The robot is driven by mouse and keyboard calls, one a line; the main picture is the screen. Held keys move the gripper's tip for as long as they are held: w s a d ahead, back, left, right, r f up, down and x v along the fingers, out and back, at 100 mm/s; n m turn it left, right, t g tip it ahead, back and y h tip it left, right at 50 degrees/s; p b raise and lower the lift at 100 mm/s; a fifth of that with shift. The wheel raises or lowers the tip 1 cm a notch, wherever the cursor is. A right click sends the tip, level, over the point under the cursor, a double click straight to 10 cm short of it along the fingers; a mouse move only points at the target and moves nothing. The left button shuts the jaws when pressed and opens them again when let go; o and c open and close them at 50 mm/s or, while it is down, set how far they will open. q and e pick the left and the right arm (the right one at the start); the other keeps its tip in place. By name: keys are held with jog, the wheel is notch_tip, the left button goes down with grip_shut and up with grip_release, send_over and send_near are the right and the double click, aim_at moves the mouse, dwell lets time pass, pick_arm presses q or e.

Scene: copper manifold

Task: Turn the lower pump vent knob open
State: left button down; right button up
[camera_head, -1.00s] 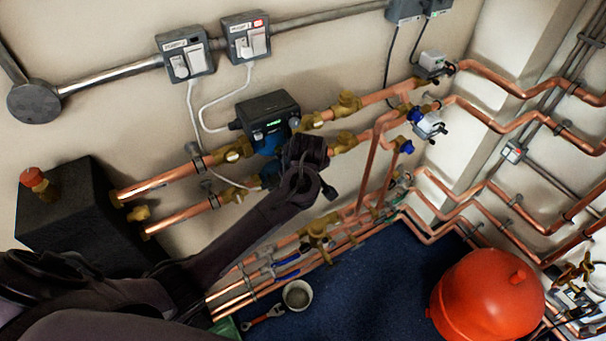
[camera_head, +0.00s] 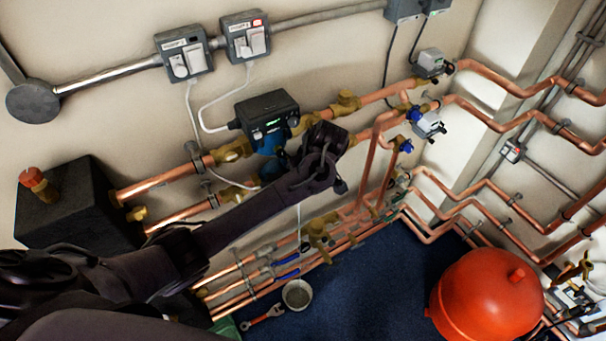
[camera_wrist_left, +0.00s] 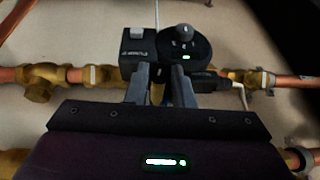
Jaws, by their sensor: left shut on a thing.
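In the left wrist view the fingers of my left gripper (camera_wrist_left: 160,74) are closed around a small dark part at the middle of a pump; I take it to be the vent knob, mostly hidden between the fingertips. The pump (camera_wrist_left: 137,45) has a dark box and a round black face with a grey dial (camera_wrist_left: 183,31) and a green light. In the head view the lower pump (camera_head: 271,171) is largely hidden behind my arm, and my fingertips are hidden there too. The upper pump (camera_head: 266,115) has a green display. My right gripper is not in view.
Copper pipes with brass valves (camera_head: 232,150) run along the wall on both sides of the pumps. Two grey switch boxes (camera_head: 184,55) with white cables are above. A red vessel (camera_head: 488,298) and a small cup (camera_head: 297,295) are on the blue floor.

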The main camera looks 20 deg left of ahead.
pick_arm(q)
jog(key=shift+w+d+m+g+y, duration=0.15)
jog(key=shift+m+g+y, duration=0.05)
jog(key=shift+g+y, duration=0.5)
jog(key=shift+w+d+m+g+y, duration=0.1)
jog(key=shift+w+m+g+y, duration=0.1)
jog(key=shift+g+y, duration=0.45)
jog(key=shift+f+g, duration=0.1)
jog(key=shift+g, duration=0.15)
jog(key=c, duration=1.5)
grip_release()
